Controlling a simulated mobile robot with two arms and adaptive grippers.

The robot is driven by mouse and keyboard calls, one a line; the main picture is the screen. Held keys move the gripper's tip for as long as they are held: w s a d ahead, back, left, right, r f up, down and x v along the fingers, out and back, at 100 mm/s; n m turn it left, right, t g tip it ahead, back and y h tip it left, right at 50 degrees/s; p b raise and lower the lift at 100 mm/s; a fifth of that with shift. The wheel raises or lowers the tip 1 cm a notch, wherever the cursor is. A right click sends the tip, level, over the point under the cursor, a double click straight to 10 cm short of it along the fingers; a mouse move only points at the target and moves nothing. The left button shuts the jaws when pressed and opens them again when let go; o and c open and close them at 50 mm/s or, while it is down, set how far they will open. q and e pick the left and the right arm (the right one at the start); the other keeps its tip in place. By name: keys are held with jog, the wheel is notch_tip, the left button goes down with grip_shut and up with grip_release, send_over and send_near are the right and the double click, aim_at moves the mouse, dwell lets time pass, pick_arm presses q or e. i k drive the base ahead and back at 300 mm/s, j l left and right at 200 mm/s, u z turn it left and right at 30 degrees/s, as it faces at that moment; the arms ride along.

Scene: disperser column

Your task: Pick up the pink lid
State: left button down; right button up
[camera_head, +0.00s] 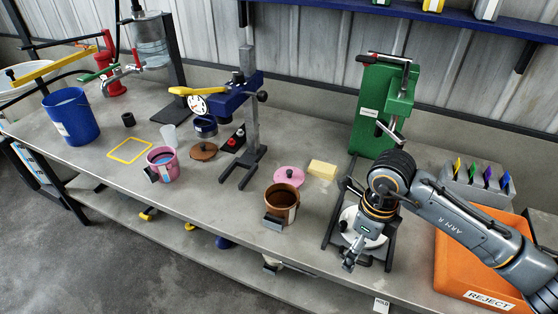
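The pink lid (289,177) is a flat disc with a small dark knob. It lies flat on the grey workbench (225,200), behind the brown pot and just left of a yellow block (322,169). My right gripper (349,264) points down near the front of the bench, in front of the green press and to the right of the lid, apart from it. Its fingers are too small to tell whether they are open or shut. My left gripper is not in view.
A brown pot (282,207) stands in front of the lid. A blue stand (243,130) rises left of it. A green press (383,110) and an orange reject bin (480,265) are on the right. A pink pot (162,164) and brown lid (204,151) lie farther left.

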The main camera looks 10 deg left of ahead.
aim_at(293, 176)
jog(key=i+j, duration=1)
jog(key=i, duration=0.15)
